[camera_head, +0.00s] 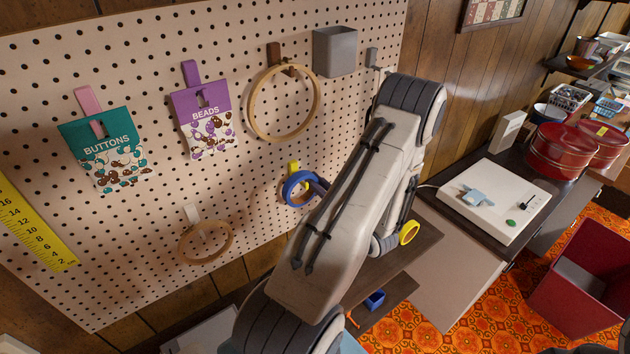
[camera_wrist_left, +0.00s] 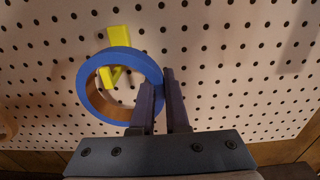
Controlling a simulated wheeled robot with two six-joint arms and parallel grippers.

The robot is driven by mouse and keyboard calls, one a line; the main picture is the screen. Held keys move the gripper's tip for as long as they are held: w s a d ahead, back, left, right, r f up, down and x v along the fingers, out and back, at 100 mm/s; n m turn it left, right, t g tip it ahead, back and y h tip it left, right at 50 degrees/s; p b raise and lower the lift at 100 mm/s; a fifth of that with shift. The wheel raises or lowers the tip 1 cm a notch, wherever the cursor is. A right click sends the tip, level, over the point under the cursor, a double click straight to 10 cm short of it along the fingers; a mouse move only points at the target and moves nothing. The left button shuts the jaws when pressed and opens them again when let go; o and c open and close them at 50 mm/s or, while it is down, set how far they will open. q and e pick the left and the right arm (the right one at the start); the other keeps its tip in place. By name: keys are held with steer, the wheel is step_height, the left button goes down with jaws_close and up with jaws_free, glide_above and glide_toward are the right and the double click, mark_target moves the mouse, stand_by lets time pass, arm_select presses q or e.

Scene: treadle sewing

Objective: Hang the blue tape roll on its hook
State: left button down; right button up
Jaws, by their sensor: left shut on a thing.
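The blue tape roll (camera_head: 291,192) is at the pegboard, in front of a yellow hook (camera_head: 293,167). In the left wrist view, my left gripper (camera_wrist_left: 164,82) is shut on the right side of the blue tape roll (camera_wrist_left: 88,64), which faces the board. The yellow hook (camera_wrist_left: 118,35) shows above the roll's rim and through its opening. I cannot tell whether the roll rests on the hook or is only in front of it. My right gripper is not in view.
A wooden hoop (camera_head: 254,112) hangs above the blue roll, and a smaller hoop (camera_head: 183,250) hangs lower left. Beads (camera_head: 205,120) and buttons (camera_head: 108,155) packets hang at left. A grey bin (camera_head: 336,52) is on the board above. A yellow ring (camera_head: 409,232) is right of my arm.

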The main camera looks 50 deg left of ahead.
arm_select(q)
steer(key=shift+f+b, duration=0.3)
steer(key=shift+f, duration=0.15)
steer(key=c, duration=0.8)
jaws_free()
steer(key=shift+c, duration=0.2)
steer(key=shift+d, duration=0.3)
steer(key=s+d+b, duration=0.1)
steer(key=d+b, duration=0.3)
steer(key=d, duration=0.5)
steer(key=shift+d, duration=0.4)
